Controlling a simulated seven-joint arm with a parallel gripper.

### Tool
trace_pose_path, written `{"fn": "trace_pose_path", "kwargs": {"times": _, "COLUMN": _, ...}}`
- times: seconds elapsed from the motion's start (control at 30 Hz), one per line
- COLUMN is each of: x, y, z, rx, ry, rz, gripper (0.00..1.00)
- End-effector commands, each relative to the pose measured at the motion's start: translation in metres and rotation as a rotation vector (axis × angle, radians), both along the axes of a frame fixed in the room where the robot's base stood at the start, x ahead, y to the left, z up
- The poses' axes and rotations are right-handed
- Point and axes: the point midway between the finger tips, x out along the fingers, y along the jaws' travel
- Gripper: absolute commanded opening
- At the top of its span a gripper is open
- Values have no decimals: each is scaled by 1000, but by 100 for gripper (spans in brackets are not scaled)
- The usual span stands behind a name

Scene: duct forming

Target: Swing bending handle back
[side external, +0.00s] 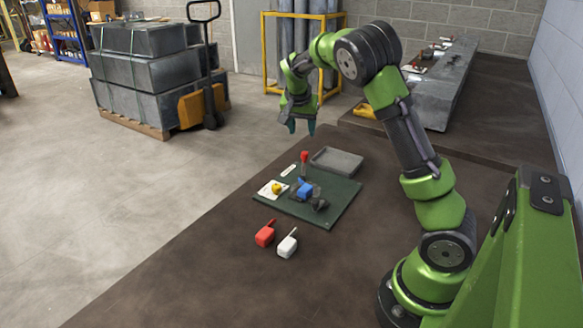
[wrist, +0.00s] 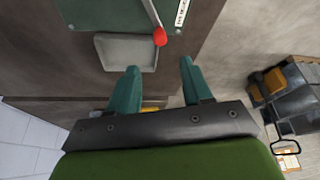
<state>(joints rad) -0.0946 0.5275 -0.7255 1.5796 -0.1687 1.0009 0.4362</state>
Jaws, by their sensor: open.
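The bending handle (side external: 304,160) is a lever with a red knob on the green board's far edge, and it stands roughly upright in the side view. In the wrist view the red knob (wrist: 160,36) tops a thin grey rod, ahead of my fingertips and in line with the gap between them. My gripper (side external: 302,127) is open and empty, above and beyond the handle. Its two teal fingers also show in the wrist view (wrist: 159,72), apart from the knob. The green board (side external: 335,208) carries a blue part (side external: 304,188) and dark pieces.
A grey tray (side external: 336,160) lies beside the handle. A yellow piece (side external: 277,188) sits on a white plate at the board's left. Red (side external: 265,233) and white (side external: 287,243) handled blocks lie in front. The brown tabletop is otherwise clear nearby.

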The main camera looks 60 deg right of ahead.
Motion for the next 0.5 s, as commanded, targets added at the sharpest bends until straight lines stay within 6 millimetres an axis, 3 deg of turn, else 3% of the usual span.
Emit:
{"fn": "trace_pose_path", "kwargs": {"times": 0.3, "x": 7, "y": -26, "z": -65, "rx": 1, "ry": 4, "rz": -1, "gripper": 49}}
{"fn": "trace_pose_path", "kwargs": {"times": 0.5, "x": 11, "y": -35, "z": -90, "rx": 1, "ry": 2, "rz": 1, "gripper": 49}}
